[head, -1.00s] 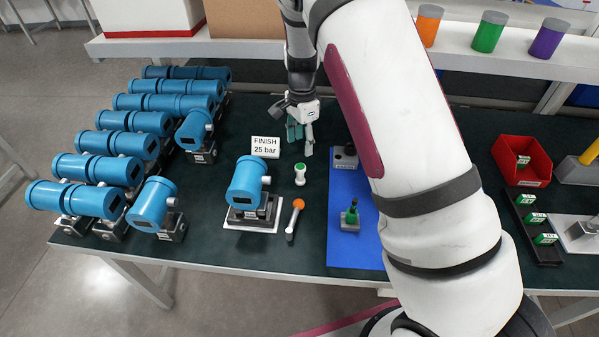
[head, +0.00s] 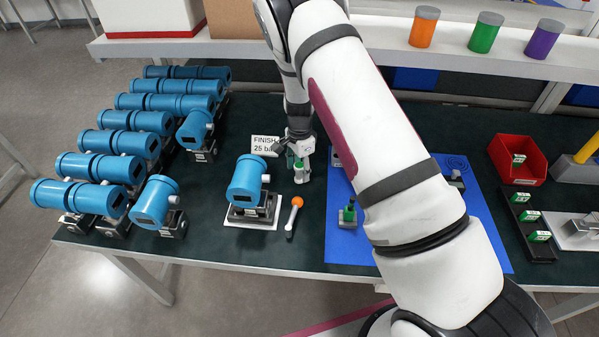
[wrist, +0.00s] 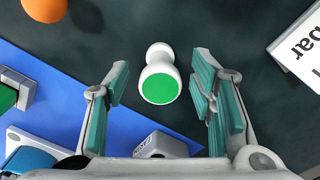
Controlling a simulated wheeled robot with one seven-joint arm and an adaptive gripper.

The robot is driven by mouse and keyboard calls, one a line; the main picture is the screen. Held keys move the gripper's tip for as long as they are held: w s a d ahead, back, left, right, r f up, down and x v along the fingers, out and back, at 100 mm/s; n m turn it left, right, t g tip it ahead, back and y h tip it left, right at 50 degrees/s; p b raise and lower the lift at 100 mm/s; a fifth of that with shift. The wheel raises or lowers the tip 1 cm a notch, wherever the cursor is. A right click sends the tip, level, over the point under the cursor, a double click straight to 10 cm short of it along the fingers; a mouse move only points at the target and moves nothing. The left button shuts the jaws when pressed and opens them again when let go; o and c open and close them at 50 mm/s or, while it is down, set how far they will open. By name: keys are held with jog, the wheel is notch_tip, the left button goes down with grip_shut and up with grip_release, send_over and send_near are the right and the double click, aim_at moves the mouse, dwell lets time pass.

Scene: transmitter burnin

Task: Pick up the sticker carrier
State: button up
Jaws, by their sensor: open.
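The sticker carrier appears to be the small white knob-shaped piece with a green round top (head: 302,178), standing on the dark table right of the blue transmitter. In the wrist view the carrier (wrist: 160,84) lies between my two teal-padded fingers, with clear gaps on both sides. My gripper (wrist: 160,73) is open and points down over it. In the head view my gripper (head: 300,162) is at the carrier and partly covers its top. I cannot tell the exact height of the fingertips.
A blue transmitter (head: 246,180) stands on a white plate left of the carrier. The "FINISH 25 bar" sign (head: 264,142) stands behind left. A blue mat (head: 345,252) with fixtures lies to the right. More transmitters fill the left.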

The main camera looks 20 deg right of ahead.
aim_at(302, 167)
jog(key=c, duration=1.1)
jog(key=shift+o, duration=0.2)
jog(key=shift+r, duration=0.1)
jog(key=shift+w+r, duration=0.1)
jog(key=shift+r, duration=0.35)
jog(key=r, duration=0.1)
jog(key=s+r, duration=0.1)
jog(key=shift+s+d+r+b, duration=0.1)
jog(key=shift+d+r+b, duration=0.05)
jog(key=shift+r+b, duration=0.2)
jog(key=s+d+r, duration=0.1)
jog(key=s+d, duration=0.2)
jog(key=s, duration=1.2)
jog(key=w+a+r+n, duration=0.3)
jog(key=w+r+n, duration=0.4)
jog(key=n, duration=0.8)
jog(key=shift+w+a, duration=0.2)
jog(key=shift+w, duration=0.2)
